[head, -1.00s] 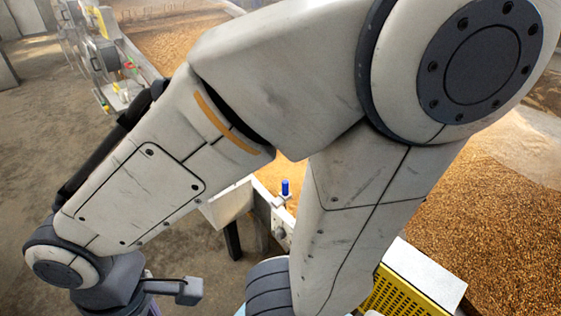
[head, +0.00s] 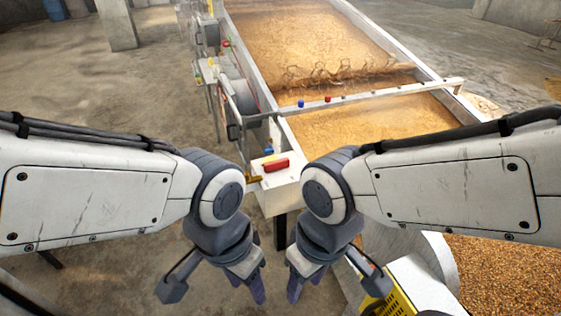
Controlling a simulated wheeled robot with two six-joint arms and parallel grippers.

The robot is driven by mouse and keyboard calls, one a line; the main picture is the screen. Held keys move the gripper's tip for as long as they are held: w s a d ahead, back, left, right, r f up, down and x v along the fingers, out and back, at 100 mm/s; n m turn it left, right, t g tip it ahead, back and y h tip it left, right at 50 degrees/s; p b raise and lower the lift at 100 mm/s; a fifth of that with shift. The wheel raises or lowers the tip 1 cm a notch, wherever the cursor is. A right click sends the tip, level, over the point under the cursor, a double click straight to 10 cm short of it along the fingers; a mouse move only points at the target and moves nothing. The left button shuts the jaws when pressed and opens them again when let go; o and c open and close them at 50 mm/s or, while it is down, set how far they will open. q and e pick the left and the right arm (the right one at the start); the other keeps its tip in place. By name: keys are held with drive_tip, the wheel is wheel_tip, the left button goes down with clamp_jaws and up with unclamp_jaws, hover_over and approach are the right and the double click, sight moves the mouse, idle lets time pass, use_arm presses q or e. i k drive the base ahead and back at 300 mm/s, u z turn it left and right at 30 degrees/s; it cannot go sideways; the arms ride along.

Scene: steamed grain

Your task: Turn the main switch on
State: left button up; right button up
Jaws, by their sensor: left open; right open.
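A red block-shaped switch handle (head: 276,164) sits on a white panel (head: 283,179) at the near left corner of the grain trough; I cannot tell for sure that it is the main switch or which position it is in. My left gripper (head: 248,284) is open and empty, pointing down, below and to the left of the red handle. My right gripper (head: 303,284) is open and empty, pointing down, below and to the right of it. Both are apart from the panel.
The long grain trough (head: 440,80) runs away from me, with a stirring rotor (head: 335,76) inside. A white crossbar (head: 375,95) carries a blue knob (head: 301,104) and a red knob (head: 327,99). A yellow grated box (head: 392,303) stands at lower right. Bare floor lies left.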

sight(271, 164)
drive_tip(key=z, duration=0.2)
drive_tip(key=k, duration=0.35)
drive_tip(key=u, duration=0.8)
drive_tip(key=i, duration=1.75)
drive_tip(key=z, duration=0.7)
